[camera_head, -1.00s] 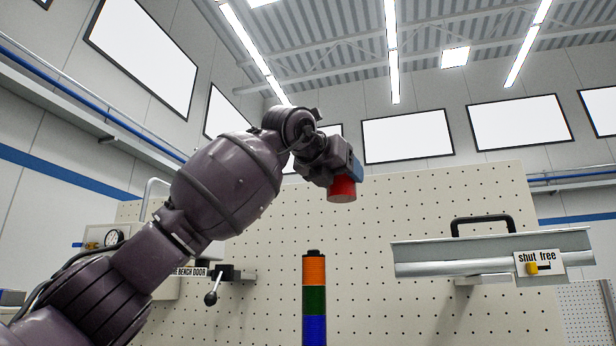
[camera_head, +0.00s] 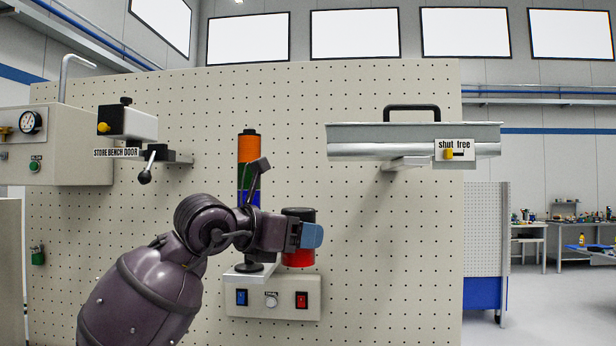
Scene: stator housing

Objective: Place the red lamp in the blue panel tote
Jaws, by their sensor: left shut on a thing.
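The red lamp (camera_head: 299,259) is a short red cylinder with a dark cap on top, in the middle of the head view. My left gripper (camera_head: 308,236) is shut on it, with a blue finger pad across its upper part, and holds it roughly upright. The lamp appears just right of the signal tower (camera_head: 248,148), which shows orange above blue; my wrist hides part of the tower. I cannot tell the depth gap between lamp and tower. I cannot make out the blue panel tote in this view. My right gripper is not in view.
A switch box (camera_head: 271,297) on the pegboard (camera_head: 400,250) sits below the lamp. A grey tray-like unit with a black handle (camera_head: 411,108) juts out at upper right. A lever valve (camera_head: 147,164) and gauge box (camera_head: 55,150) are at left. Open floor and benches lie far right.

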